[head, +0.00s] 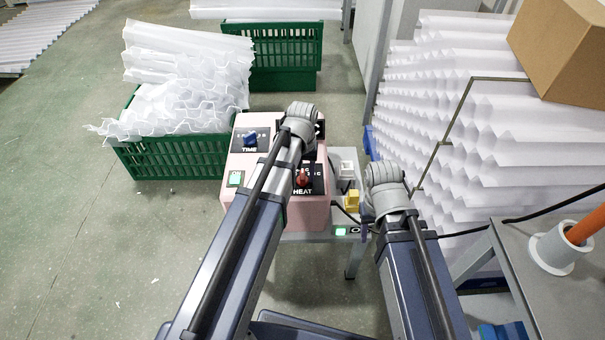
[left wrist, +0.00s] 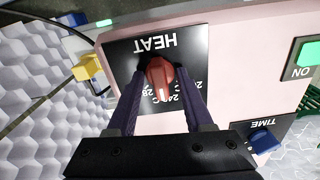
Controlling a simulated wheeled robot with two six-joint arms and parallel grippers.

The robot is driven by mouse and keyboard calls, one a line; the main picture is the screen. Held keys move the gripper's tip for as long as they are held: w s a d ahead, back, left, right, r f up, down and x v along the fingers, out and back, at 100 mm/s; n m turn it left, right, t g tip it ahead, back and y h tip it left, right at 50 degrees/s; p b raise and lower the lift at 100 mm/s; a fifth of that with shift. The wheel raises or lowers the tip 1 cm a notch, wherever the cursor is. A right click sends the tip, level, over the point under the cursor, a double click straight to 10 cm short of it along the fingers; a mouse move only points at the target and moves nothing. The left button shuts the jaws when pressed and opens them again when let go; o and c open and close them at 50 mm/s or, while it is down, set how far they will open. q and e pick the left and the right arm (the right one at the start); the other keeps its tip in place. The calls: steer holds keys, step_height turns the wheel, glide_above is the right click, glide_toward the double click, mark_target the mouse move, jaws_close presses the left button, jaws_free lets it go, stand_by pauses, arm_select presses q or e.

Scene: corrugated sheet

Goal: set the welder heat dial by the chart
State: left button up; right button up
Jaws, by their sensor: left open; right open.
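The red heat dial (left wrist: 160,72) sits on a black HEAT plate (left wrist: 122,62) on the front of the pink welder (head: 238,205). Its white mark points toward the printed numbers; parts of 24 and 28 show, but the exact setting is unclear. My left gripper (left wrist: 163,84) is open, its two fingers on either side of the dial; I cannot tell whether they touch it. In the head view the dial (head: 303,179) shows beside my left arm, which covers part of the welder. My right arm's wrist shows right of the welder, its fingers hidden. I cannot make out a chart.
A blue TIME dial (head: 251,139) and a green ON button (head: 236,179) are on the welder. A yellow block (head: 352,201) stands at its right. Green crates (head: 180,158) stand behind left; stacked white corrugated sheets (head: 480,130) and a grey table (head: 535,290) bound the right.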

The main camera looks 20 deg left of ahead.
mark_target(303, 174)
arm_select(q)
step_height(303, 174, up, 8)
steer(key=p, duration=0.8)
steer(key=shift+f, duration=0.1)
steer(key=s+d+m+y, duration=0.1)
steer(key=s+d+m, duration=0.2)
steer(key=s+d, duration=0.35)
steer(key=s+d+m, duration=0.3)
steer(key=s+d, duration=0.1)
steer(key=s, duration=0.5)
step_height(303, 174, up, 12)
steer(key=w+p, duration=0.1)
steer(key=p, duration=1.1)
steer(key=shift+r, duration=0.25)
